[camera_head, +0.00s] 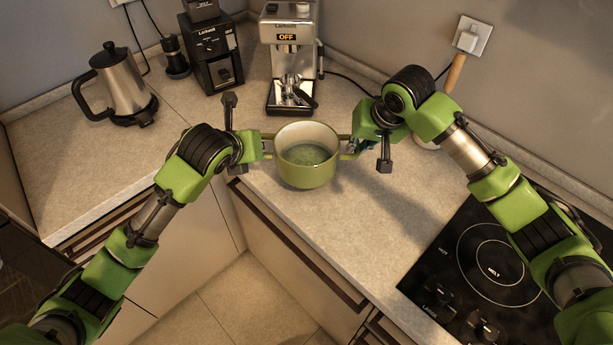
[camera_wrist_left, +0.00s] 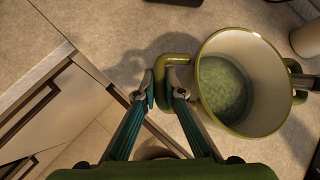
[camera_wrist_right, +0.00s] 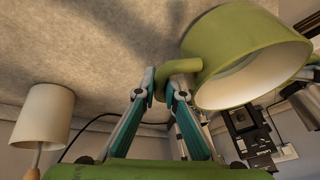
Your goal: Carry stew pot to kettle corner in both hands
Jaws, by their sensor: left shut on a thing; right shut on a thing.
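The green stew pot (camera_head: 306,176) is held upright over the counter's inner edge near the corner, with green stew inside. It also shows in the left wrist view (camera_wrist_left: 276,118) and the right wrist view (camera_wrist_right: 232,40). My left gripper (camera_head: 262,146) is shut on its left handle, clear in the left wrist view (camera_wrist_left: 165,88). My right gripper (camera_head: 349,147) is shut on the opposite handle, seen in the right wrist view (camera_wrist_right: 160,88). The steel kettle (camera_head: 122,82) stands on its base at the left back corner, apart from the pot.
A coffee machine (camera_head: 290,55) and a black grinder (camera_head: 213,52) stand along the back wall. A black cooktop (camera_head: 470,262) lies at right. A white holder (camera_wrist_right: 42,115) with a wooden handle stands near my right arm. Counter (camera_head: 62,165) in front of the kettle is clear.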

